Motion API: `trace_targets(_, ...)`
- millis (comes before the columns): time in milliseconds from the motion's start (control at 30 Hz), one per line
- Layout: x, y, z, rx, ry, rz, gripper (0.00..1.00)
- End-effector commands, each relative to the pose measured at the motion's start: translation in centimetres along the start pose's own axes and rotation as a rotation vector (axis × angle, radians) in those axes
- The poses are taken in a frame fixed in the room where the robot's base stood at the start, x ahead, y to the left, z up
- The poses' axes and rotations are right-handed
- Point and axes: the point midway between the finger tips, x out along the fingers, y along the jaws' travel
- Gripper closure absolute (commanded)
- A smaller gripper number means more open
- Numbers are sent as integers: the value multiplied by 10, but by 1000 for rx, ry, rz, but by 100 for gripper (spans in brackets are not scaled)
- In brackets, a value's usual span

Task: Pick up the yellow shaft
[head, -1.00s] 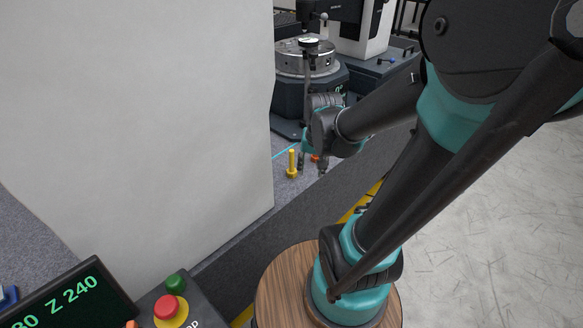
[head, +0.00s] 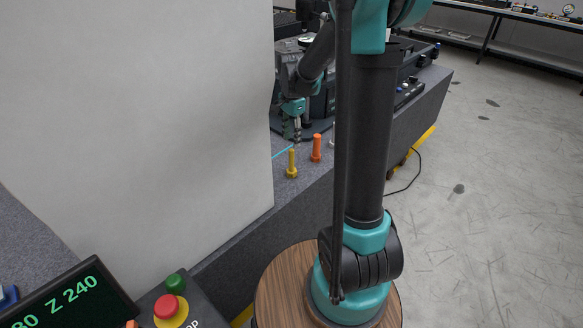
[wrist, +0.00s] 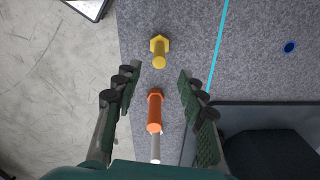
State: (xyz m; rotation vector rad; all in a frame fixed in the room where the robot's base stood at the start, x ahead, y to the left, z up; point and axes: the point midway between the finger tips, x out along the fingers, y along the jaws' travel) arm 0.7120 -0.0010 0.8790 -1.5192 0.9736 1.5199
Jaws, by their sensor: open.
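The yellow shaft (head: 291,162) stands upright on its wider foot on the grey speckled bed, near the front edge. In the wrist view the yellow shaft (wrist: 159,52) lies just beyond my fingertips, roughly centred between them. My gripper (head: 291,137) is open and points down, behind the yellow shaft in the head view. In the wrist view my gripper (wrist: 158,73) has its fingers spread wide with nothing held. An orange shaft (wrist: 154,110) shows between the fingers, nearer the palm.
The orange shaft (head: 316,148) stands to the right of the yellow one. A white piece (wrist: 155,148) shows beside it. A cyan line (wrist: 218,45) and a blue round spot (wrist: 289,47) mark the bed. A large pale wall (head: 140,100) fills the left.

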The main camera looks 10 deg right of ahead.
Motion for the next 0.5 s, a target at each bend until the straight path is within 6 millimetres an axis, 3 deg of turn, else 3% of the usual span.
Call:
trace_targets(233, 45, 0, 0, -1, 0, 0, 59)
trace_targets(500, 64, 0, 0, -1, 0, 0, 59)
